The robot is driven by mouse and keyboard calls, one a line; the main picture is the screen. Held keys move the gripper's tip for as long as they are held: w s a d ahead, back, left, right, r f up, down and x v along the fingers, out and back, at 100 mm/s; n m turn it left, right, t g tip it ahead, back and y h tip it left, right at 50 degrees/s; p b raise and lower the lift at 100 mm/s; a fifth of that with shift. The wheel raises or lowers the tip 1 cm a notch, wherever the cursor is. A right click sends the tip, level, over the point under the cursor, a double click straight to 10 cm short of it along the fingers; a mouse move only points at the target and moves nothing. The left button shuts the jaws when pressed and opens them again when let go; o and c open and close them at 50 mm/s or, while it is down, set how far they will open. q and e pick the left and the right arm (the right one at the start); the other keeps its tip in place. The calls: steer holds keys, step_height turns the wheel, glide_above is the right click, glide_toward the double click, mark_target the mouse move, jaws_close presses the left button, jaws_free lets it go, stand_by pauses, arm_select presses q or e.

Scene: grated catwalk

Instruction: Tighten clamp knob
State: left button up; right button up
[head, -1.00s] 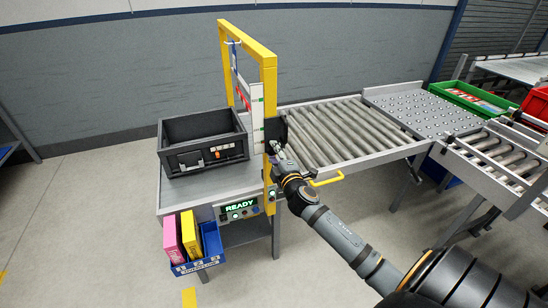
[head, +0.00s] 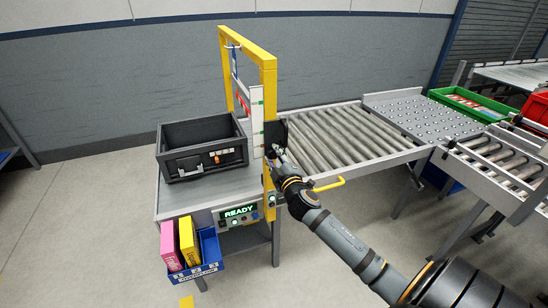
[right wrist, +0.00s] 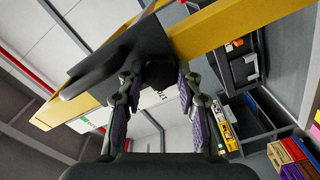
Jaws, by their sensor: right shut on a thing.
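A yellow gantry frame (head: 270,90) stands at the right end of the grey workstation. A dark clamp part (head: 275,133) sits on its right upright; it also shows as a black plate (right wrist: 120,57) across the yellow beam in the right wrist view. My right gripper (head: 278,153) reaches this part from the front right. In the right wrist view, its two fingers (right wrist: 160,83) are shut on the dark knob (right wrist: 157,70) below the plate. The fingers partly hide the knob, and its turn angle cannot be told. My left gripper is not in view.
A black open bin (head: 200,148) sits on the workstation (head: 180,198). A panel (head: 240,212) reads READY. A blue rack (head: 208,245) holds pink and yellow boxes. A roller conveyor (head: 350,135) runs right, and a yellow handle (head: 328,185) juts out near my arm.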

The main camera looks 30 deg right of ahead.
steer(key=o, duration=1.2)
steer(key=shift+c, duration=0.2)
